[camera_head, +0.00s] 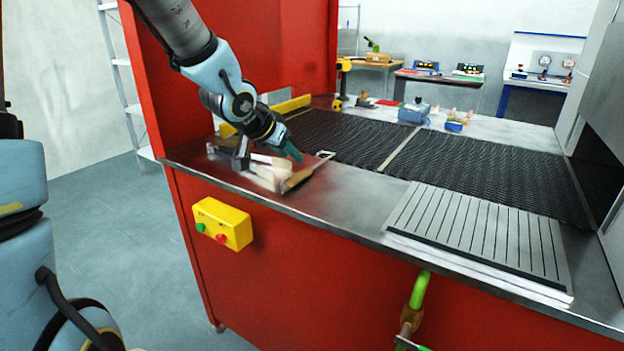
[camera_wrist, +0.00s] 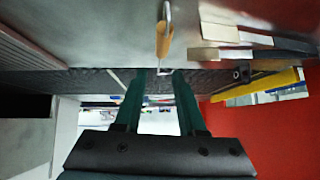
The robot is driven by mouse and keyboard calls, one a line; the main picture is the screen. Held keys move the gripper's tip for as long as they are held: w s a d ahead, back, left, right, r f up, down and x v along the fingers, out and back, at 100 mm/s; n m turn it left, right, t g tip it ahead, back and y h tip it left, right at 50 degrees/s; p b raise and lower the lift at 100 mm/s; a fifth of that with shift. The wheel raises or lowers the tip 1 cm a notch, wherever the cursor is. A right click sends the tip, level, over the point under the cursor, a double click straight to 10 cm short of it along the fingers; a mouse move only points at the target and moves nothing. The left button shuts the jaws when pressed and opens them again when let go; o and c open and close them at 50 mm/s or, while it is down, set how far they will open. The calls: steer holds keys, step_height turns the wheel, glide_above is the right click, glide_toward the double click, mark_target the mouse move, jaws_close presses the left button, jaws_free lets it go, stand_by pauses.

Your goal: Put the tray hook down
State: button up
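I take the tray hook to be the tool with a wooden handle (camera_head: 297,180) and a small pale loop (camera_head: 325,154) beyond it, at the counter's front edge. In the wrist view its handle (camera_wrist: 165,42) shows above and between my fingertips, and the loop lies just past it. My gripper (camera_head: 291,150) hangs over the counter just behind the handle. In the wrist view my two green fingers (camera_wrist: 159,74) are apart, with a clear gap and nothing visibly clamped between them. Whether a fingertip touches the hook, I cannot tell.
Pale-handled tools (camera_head: 265,165) lie left of the hook. The dark mesh belt (camera_head: 440,158) runs behind, with a yellow rail (camera_head: 291,105) at left. A slatted grey plate (camera_head: 478,232) sits to the right. The steel counter (camera_head: 350,200) is bare between. A yellow button box (camera_head: 222,223) juts from the front.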

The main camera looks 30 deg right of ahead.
mark_target(302, 170)
steer(key=b+x, duration=0.1)
steer(key=x, duration=0.3)
steer(key=shift+s+f, duration=0.1)
steer(key=shift+a+x, duration=0.25)
steer(key=shift+x, duration=2.7)
steer(key=shift+f, duration=0.1)
jaws_close()
